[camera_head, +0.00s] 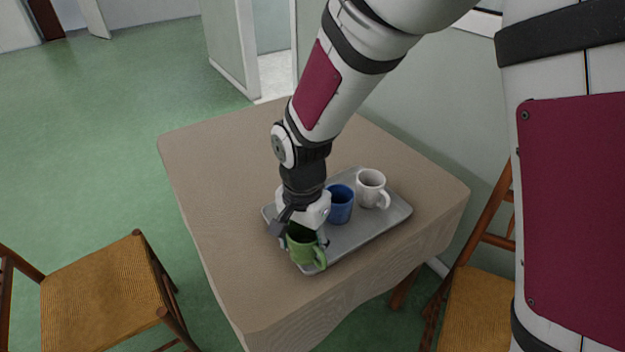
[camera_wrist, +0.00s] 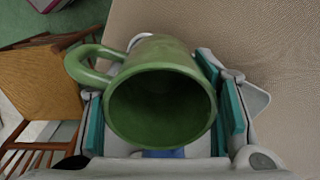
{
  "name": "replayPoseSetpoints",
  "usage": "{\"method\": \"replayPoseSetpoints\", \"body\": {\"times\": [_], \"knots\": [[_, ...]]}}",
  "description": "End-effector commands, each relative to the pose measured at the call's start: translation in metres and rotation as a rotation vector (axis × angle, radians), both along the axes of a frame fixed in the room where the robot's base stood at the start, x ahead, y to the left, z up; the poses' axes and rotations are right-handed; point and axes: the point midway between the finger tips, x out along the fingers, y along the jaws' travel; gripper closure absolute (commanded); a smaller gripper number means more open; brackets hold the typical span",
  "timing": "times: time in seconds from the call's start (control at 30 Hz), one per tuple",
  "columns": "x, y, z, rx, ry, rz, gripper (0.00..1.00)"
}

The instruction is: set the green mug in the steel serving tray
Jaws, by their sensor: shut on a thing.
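The green mug (camera_head: 306,249) is at the near left end of the steel serving tray (camera_head: 352,238) on the table. In the head view it looks upright; I cannot tell whether it touches the tray floor. My gripper (camera_head: 305,232) comes down from above and is shut on the mug. In the wrist view the mug (camera_wrist: 160,100) fills the middle, its open mouth facing the camera and its handle to the upper left. The teal finger pads of my gripper (camera_wrist: 162,118) stand on either side of it.
A blue mug (camera_head: 340,204) and a white mug (camera_head: 371,188) stand in the tray to the right of the green one. The table (camera_head: 218,217) is otherwise bare. Wooden chairs with woven seats stand at left (camera_head: 103,290) and right (camera_head: 474,312).

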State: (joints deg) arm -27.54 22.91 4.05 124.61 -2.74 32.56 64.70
Motion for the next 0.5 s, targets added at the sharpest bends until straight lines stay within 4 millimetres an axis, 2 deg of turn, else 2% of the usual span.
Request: {"method": "replayPoseSetpoints", "body": {"times": [0.1,0.2,0.5], "knots": [[0.027,-0.004,-0.003,0.000,0.000,-0.003,0.81],[0.040,-0.006,-0.004,0.000,0.000,-0.001,0.81],[0.058,-0.009,-0.009,-0.001,0.002,0.001,0.81]]}}
